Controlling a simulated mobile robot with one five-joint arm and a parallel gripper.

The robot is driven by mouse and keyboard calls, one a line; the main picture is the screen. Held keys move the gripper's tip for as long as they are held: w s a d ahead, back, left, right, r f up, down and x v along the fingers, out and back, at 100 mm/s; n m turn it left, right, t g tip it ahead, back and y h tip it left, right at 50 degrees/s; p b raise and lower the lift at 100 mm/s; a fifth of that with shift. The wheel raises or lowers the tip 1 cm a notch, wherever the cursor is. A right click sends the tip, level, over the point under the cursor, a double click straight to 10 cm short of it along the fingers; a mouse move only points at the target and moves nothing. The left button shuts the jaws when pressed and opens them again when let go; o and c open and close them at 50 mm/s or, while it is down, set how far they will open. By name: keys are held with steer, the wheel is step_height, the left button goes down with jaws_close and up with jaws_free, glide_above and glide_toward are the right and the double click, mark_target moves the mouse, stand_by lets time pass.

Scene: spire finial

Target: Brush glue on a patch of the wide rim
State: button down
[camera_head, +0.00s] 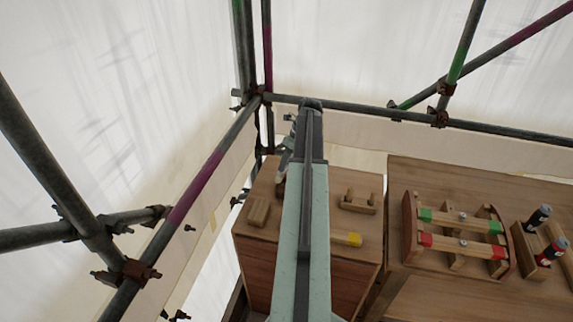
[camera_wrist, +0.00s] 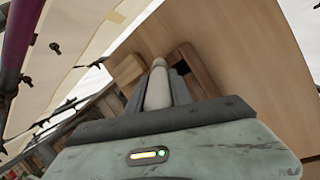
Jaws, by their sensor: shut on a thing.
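In the wrist view my gripper (camera_wrist: 158,80) is shut on a pale, round-ended handle (camera_wrist: 157,88), which looks like the brush's. The handle lies between the two grey fingers; its bristles do not show. In the head view my gripper (camera_head: 285,160) is a small shape beside the arm's far end, above the back left of a wooden bench box. What it holds is too small to make out there. I cannot pick out the wide rim or any glue patch in either view.
The wooden box (camera_head: 262,265) bears a small block (camera_head: 257,212), a notched holder (camera_head: 358,204) and a yellow-ended piece (camera_head: 352,239). Right of it, a rack (camera_head: 410,230) holds green- and red-ended bars beside dark-capped bottles (camera_head: 539,217). Scaffold poles (camera_head: 200,185) stand close on the left.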

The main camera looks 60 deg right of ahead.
steer(key=shift+r+p, duration=2.05)
steer(key=shift+r, duration=0.45)
step_height(320, 180, up, 3)
steer(key=p, duration=0.3)
steer(key=shift+r, duration=0.15)
steer(key=shift+f, duration=0.25)
